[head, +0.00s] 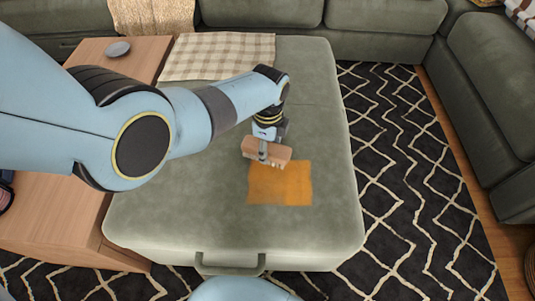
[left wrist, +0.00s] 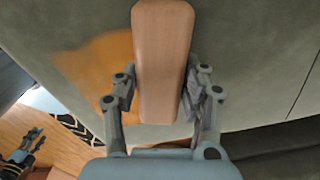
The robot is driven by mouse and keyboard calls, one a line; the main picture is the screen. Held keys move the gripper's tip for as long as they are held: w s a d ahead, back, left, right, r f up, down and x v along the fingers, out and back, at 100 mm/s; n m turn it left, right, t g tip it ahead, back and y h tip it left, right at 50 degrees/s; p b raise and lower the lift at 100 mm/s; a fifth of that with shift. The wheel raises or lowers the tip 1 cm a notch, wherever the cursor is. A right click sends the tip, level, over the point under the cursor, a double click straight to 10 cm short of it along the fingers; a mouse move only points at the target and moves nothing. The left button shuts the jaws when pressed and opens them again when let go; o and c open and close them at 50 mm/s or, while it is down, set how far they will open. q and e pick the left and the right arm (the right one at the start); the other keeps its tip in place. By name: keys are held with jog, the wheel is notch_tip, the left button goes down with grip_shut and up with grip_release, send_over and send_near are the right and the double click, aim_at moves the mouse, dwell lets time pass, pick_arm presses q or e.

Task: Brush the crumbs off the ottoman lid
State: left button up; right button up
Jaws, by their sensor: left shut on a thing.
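The ottoman (head: 180,195) has a grey-green lid with a strap handle at its near edge. An orange patch of crumbs (head: 283,187) lies on the lid right of its middle; single crumbs cannot be made out. My left gripper (head: 264,152) is shut on a wooden brush (head: 279,153), just beyond the patch's far edge. Pale bristles show under the brush; whether they touch the lid is unclear. In the left wrist view the brush (left wrist: 161,60) sits between both fingers, with the orange patch (left wrist: 95,65) beside it. My right gripper (left wrist: 25,150) shows small at that view's lower left.
A checked cloth (head: 220,56) lies on the ottoman's far left part. A wooden table (head: 50,205) with a grey round object (head: 117,49) stands along the left. Green sofa sections (head: 385,40) enclose the back and right. Patterned rug (head: 410,190) lies right of the ottoman.

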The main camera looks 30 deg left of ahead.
pick_arm(q)
jog(key=shift+w+d+f+b, duration=0.1)
jog(key=shift+w+d+b, duration=0.1)
jog(key=shift+d, duration=0.2)
jog(key=shift+w+d+f+b, duration=0.1)
jog(key=shift+d+b, duration=0.05)
jog(key=shift+d, duration=0.25)
jog(key=s, duration=0.1)
jog(key=d+p, duration=0.1)
jog(key=s+p, duration=0.1)
jog(key=shift+s+d+r, duration=0.2)
jog(key=shift+s+r, duration=0.1)
jog(key=shift+s, duration=0.05)
jog(key=shift+s+d+f+p, duration=0.15)
jog(key=shift+s+p, duration=0.3)
jog(key=shift+p, duration=0.05)
